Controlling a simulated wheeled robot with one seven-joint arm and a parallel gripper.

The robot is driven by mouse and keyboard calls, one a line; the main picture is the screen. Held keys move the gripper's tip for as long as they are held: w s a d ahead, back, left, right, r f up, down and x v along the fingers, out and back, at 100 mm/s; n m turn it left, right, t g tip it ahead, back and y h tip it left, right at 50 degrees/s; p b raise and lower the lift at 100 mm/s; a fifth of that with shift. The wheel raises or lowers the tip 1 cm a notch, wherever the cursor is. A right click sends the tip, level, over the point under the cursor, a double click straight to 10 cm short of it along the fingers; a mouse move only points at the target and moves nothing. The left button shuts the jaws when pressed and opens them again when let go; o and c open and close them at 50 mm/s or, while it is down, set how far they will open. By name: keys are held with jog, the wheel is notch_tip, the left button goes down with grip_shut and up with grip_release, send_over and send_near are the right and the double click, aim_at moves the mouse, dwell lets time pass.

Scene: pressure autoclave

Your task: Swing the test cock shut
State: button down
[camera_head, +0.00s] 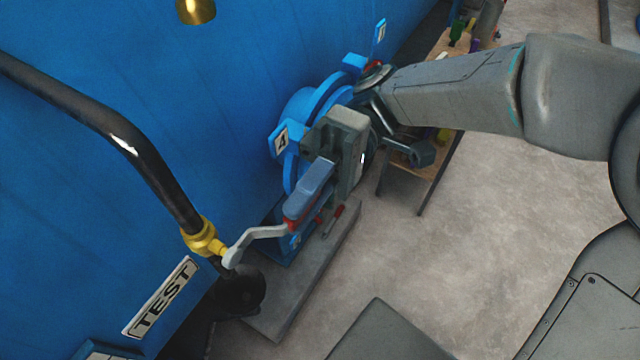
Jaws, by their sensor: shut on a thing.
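The test cock (203,238) is a brass valve on a black pipe beside the blue vessel wall. Its bent silver lever (255,236) reaches right and slightly up from the valve, ending in a red grip (291,224). My gripper (302,205) is shut on the lever at its red end, and its fingers hide most of that grip. A white label reading TEST (160,298) is fixed on the blue wall below the valve.
Behind my gripper is a blue round fitting (295,108) with numbered tags. A dark round opening or cup (240,290) lies below the valve, by a grey plinth (285,300). A wooden bench (435,180) stands behind my arm. Concrete floor (480,250) is open at right.

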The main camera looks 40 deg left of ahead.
dwell(0.4)
jog(key=c, duration=1.2)
grip_release()
jog(key=shift+s+a+f, duration=0.1)
jog(key=shift+c, duration=0.2)
jog(key=w+a+p, duration=0.1)
jog(key=w+a, duration=0.1)
jog(key=w, duration=1.1)
jog(key=shift+w, duration=0.4)
jog(key=shift+a+f, duration=0.1)
jog(key=shift+f, duration=0.05)
